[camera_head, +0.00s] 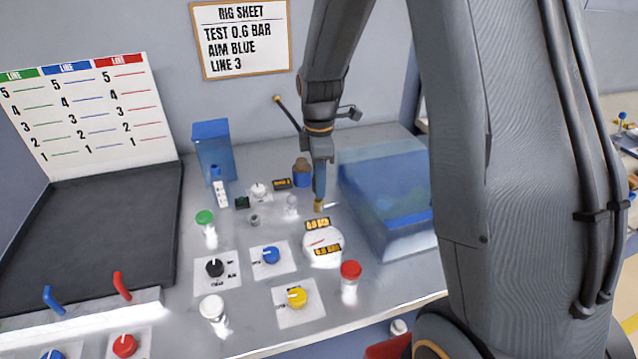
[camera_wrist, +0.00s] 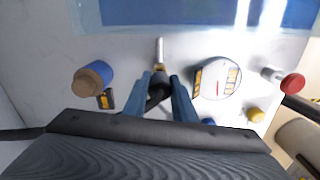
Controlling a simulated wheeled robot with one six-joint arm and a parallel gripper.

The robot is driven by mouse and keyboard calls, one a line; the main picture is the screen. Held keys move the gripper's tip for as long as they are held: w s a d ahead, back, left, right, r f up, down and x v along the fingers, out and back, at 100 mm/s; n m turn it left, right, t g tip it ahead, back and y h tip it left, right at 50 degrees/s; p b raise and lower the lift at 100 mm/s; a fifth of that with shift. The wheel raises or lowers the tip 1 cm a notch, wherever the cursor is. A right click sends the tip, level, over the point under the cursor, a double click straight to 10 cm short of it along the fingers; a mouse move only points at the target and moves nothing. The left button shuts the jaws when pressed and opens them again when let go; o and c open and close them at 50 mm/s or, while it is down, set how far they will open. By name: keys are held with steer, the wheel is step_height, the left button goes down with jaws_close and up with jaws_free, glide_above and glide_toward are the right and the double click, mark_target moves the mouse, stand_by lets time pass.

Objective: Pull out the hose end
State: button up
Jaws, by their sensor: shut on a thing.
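My gripper (camera_head: 319,192) points down over the bench in the head view, left of the clear tank with blue liquid (camera_head: 400,222). In the wrist view its two blue fingers (camera_wrist: 160,82) are shut on the hose end (camera_wrist: 159,50), a dark piece with a brass collar and a thin silver tip. The brass part of the hose end shows just below the fingers in the head view (camera_head: 319,206). The silver tip points toward the tank side in the wrist view. I cannot tell whether the hose end touches a socket or the bench.
A round gauge (camera_head: 323,247) stands close in front of my gripper, and a blue bottle with a brown top (camera_head: 302,173) close behind. A red-topped post (camera_head: 350,272), several knobs and a blue container (camera_head: 213,150) stand around. The black mat (camera_head: 90,230) is clear.

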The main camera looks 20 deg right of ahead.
steer(key=shift+r+p, duration=0.8)
steer(key=shift+r, duration=0.4)
